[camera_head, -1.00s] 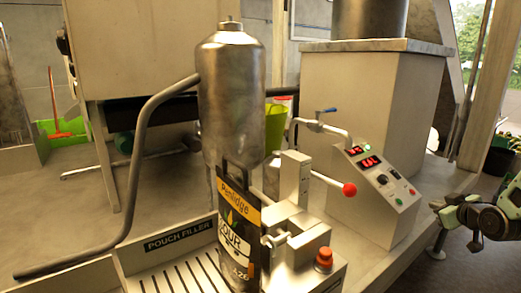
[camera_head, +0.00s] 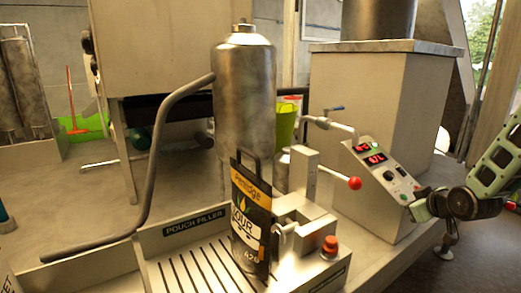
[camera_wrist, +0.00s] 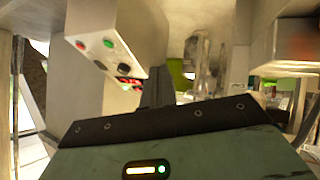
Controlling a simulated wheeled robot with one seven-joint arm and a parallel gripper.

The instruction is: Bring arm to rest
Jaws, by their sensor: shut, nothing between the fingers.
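My gripper (camera_head: 420,200) is at the right of the head view, at the end of my green arm, just right of the control panel (camera_head: 383,172). It is shut and holds nothing. The gap between it and the panel is hard to judge. In the wrist view, my green gripper housing and a dark plate fill the bottom, and the panel's buttons (camera_wrist: 108,46) show above at upper left.
A pouch (camera_head: 250,215) stands upright on the slotted pouch filler tray (camera_head: 185,275), before a metal cylinder (camera_head: 243,105). A red-knobbed lever (camera_head: 354,183) and a red button (camera_head: 330,245) are nearby.

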